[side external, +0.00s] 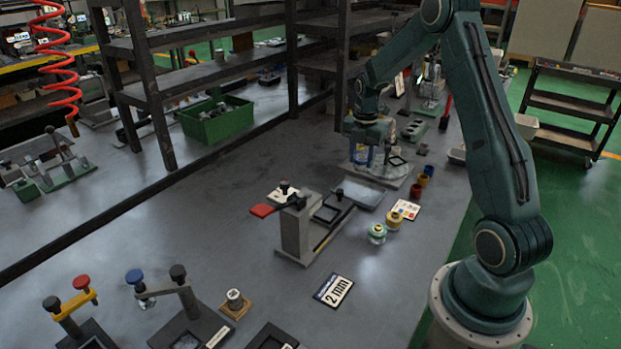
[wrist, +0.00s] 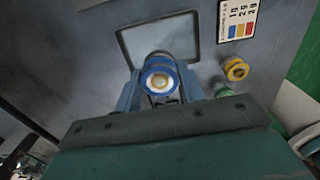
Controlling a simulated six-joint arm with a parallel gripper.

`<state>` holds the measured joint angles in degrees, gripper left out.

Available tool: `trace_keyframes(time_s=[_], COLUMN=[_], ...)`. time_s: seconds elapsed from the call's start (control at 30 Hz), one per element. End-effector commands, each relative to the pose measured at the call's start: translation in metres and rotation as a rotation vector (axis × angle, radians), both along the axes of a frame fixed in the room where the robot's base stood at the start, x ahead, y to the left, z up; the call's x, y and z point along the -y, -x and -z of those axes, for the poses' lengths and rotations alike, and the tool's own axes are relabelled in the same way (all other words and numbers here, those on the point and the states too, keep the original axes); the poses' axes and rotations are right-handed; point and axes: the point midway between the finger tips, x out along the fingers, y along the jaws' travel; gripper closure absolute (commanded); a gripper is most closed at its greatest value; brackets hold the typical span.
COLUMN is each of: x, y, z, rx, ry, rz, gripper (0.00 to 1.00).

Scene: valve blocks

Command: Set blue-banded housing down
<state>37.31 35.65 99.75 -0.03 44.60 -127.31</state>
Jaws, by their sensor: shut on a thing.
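In the side view my gripper (side external: 362,158) hangs over the far right part of the bench. The housing is hard to make out there among the fingers. I cannot tell the height of the housing above the surface.
A yellow housing (side external: 393,220) and a green-banded one (side external: 377,233) stand near a colour card (side external: 405,209). Red (side external: 417,191) and blue (side external: 423,180) cups stand near the right bench edge. A clamp fixture (side external: 296,232) stands mid-bench.

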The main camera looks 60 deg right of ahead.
Motion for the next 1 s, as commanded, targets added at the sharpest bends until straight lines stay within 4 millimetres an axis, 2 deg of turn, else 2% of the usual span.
trace_keyframes(time_s=[0.1, 0.23, 0.63, 1.0], x=[-0.001, 0.0, 0.0, 0.0], y=[0.001, 0.0, 0.0, 0.0], z=[0.023, 0.038, 0.05, 0.087], rx=[-0.004, -0.001, -0.001, -0.001], ry=[-0.003, -0.001, 0.0, -0.001], rz=[0.0, 0.0, 0.0, 0.0], gripper=[0.92, 0.92, 0.92, 0.92])
